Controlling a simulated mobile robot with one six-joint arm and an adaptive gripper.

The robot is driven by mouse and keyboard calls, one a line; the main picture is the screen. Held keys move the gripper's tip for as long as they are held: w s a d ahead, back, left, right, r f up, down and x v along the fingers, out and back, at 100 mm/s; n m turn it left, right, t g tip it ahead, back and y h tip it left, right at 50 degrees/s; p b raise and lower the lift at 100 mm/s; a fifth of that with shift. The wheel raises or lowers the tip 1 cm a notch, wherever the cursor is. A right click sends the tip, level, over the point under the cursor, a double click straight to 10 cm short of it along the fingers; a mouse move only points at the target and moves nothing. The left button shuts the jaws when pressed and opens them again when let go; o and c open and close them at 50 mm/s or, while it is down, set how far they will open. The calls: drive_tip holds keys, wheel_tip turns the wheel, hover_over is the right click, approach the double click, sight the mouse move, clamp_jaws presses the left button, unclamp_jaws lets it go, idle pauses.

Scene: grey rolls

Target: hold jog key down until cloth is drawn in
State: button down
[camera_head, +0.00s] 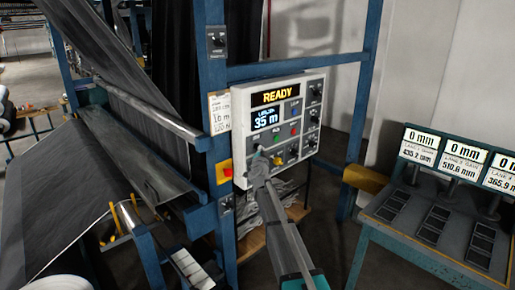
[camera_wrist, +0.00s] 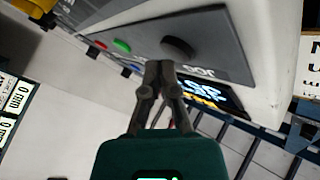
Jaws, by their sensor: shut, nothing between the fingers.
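The control panel (camera_head: 243,112) is a pale box on a blue post, with a READY sign and a small screen reading 35 m. My gripper (camera_head: 258,155) reaches up to its lower left, fingers shut and empty. In the wrist view the fingertips (camera_wrist: 160,66) are at the panel face beside the round black jog key (camera_wrist: 177,47), by its upside-down JOG label. I cannot tell whether they touch the face or the key. In the head view my gripper hides the key. Dark grey cloth (camera_head: 55,180) lies in a wide sheet at the left, by the rollers (camera_head: 150,108).
Green and red buttons (camera_head: 293,131) and several black knobs share the panel. A red switch on a yellow plate (camera_head: 225,171) is on the post. A bench with several gauge displays (camera_head: 420,145) stands at the right. Blue frame posts (camera_head: 365,90) bound the space.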

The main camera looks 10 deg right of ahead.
drive_tip(key=shift+s+d, duration=0.15)
drive_tip(key=shift+s, duration=0.1)
idle(0.3)
drive_tip(key=shift+s+d, duration=0.75)
drive_tip(key=shift+s, duration=0.25)
drive_tip(key=shift+s+d, duration=0.75)
drive_tip(key=shift+s, duration=0.25)
drive_tip(key=shift+a, duration=0.1)
drive_tip(key=s+a+f+n+g+y+b, duration=0.1)
drive_tip(key=s+a+f+n+g+y, duration=0.3)
drive_tip(key=s+f, duration=0.45)
drive_tip(key=s+a+f+n+g+y+b, duration=0.1)
drive_tip(key=s+a+f+n+g+y, duration=0.2)
drive_tip(key=s+f+n+g, duration=0.45)
drive_tip(key=s+d+f+g+h, duration=0.1)
drive_tip(key=s+d+f+g, duration=0.1)
drive_tip(key=s, duration=0.7)
drive_tip(key=s+d+f+m+g+h+b, duration=0.1)
drive_tip(key=s+d+f+g, duration=0.1)
drive_tip(key=s, duration=0.7)
drive_tip(key=s+d+f+m+g+h, duration=0.1)
drive_tip(key=s+f+g, duration=0.3)
drive_tip(key=s, duration=0.5)
drive_tip(key=shift+s+d+f+h+b, duration=0.25)
drive_tip(key=shift+d+f+h+b, duration=0.15)
drive_tip(key=shift+d+f+h, duration=0.25)
